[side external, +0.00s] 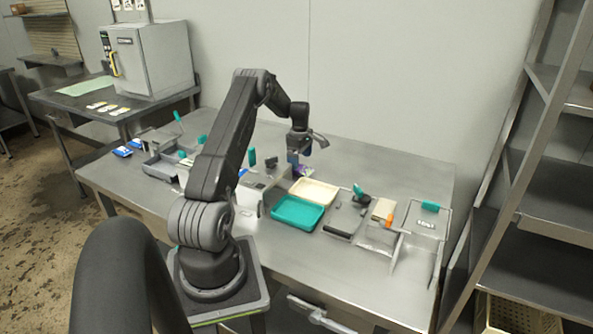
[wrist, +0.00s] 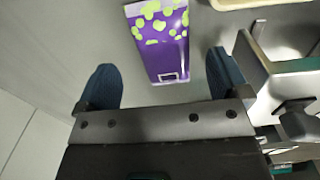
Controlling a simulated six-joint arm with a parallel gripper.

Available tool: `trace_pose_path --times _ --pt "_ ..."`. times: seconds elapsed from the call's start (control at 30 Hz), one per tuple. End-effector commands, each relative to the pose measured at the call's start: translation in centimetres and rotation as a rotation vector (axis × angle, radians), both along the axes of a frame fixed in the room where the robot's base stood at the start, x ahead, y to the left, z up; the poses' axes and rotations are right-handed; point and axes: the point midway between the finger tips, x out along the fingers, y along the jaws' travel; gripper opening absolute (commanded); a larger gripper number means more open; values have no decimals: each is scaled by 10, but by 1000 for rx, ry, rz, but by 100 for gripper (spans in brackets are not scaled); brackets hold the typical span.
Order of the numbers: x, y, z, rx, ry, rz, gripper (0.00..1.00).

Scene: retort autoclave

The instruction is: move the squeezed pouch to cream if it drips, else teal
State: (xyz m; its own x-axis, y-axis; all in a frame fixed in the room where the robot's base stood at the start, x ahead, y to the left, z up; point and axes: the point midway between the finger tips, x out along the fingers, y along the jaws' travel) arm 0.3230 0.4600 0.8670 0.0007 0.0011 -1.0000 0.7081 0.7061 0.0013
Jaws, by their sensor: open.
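A purple pouch with light green spots (wrist: 160,38) lies flat on the steel table in the wrist view, between and just ahead of my fingertips. In the side view only a small purple part of it (side external: 304,171) shows beneath my gripper. My gripper (wrist: 165,85) is open, with one blue fingertip on each side of the pouch and nothing held. The cream tray (side external: 330,191) sits to the right of the pouch in the side view and looks empty. The teal tray (side external: 297,212) sits in front of it, also empty. No drip or wet spot is visible.
Fixtures with teal handles (side external: 358,190) and an orange piece (side external: 390,219) stand right of the trays. A grey bin (side external: 160,168) and blue packets (side external: 122,151) are at the left. A steel fixture edge (wrist: 246,60) stands close to the right fingertip.

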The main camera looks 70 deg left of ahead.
Motion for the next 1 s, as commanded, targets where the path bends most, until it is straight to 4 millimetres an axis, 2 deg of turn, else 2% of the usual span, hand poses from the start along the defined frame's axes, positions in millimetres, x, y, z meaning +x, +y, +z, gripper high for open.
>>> trace_pose_path --times 0.03,0.2,0.53,1.0 --pt "-1 -3 -10 -4 3 -1 94" --pt "-1 -5 -33 -4 2 0 94" --pt "-1 -4 -40 0 0 0 94" --pt "-1 -4 -39 -1 1 0 50"
